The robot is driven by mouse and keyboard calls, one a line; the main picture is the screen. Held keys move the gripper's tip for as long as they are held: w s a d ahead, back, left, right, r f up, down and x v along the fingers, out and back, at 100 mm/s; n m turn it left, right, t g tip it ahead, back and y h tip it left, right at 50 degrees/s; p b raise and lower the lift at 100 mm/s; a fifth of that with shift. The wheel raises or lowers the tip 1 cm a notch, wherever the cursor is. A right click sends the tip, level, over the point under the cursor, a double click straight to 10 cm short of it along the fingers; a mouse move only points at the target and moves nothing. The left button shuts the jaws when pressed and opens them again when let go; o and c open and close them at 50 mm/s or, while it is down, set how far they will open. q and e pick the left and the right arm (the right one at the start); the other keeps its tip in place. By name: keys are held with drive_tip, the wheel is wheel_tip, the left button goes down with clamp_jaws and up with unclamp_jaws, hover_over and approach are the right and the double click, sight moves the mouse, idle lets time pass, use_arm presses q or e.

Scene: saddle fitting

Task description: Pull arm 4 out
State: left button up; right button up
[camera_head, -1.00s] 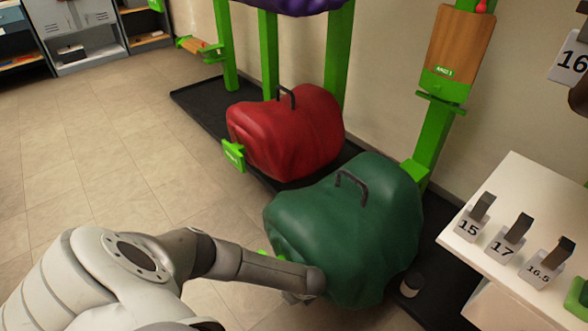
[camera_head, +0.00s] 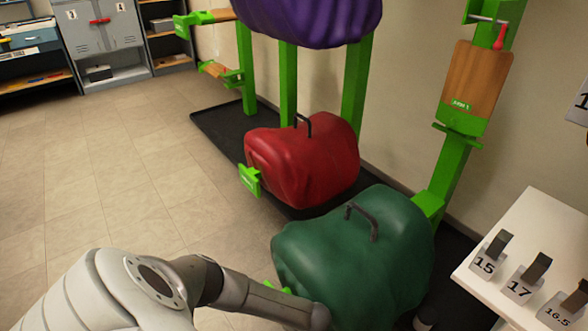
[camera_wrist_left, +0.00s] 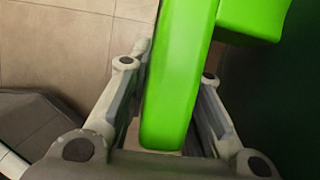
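In the left wrist view a bright green bar (camera_wrist_left: 172,90) runs between the two fingers of my left gripper (camera_wrist_left: 175,75). The fingers are close along both sides; whether they press on it is unclear. A green block joins the bar at upper right. In the head view my left arm reaches to the left side of the green saddle (camera_head: 350,260), which hides the gripper. A bit of green part (camera_head: 277,287) shows there. No arm 4 label is readable. A wooden panel (camera_head: 473,82) on a green post is labelled ARM 1. My right gripper is not in view.
A red saddle (camera_head: 305,165) with a green bracket (camera_head: 249,180) stands behind, a purple one (camera_head: 305,20) above. A white table (camera_head: 530,230) with blocks numbered 15, 17 and 16.5 is at right. Tiled floor (camera_head: 110,180) at left is clear.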

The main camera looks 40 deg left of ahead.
use_arm(q)
drive_tip(key=o, duration=0.3)
drive_tip(key=shift+w, duration=0.15)
drive_tip(key=shift+d+r, duration=0.1)
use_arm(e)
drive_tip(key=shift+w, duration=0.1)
use_arm(q)
drive_tip(key=v, duration=1.2)
idle(0.3)
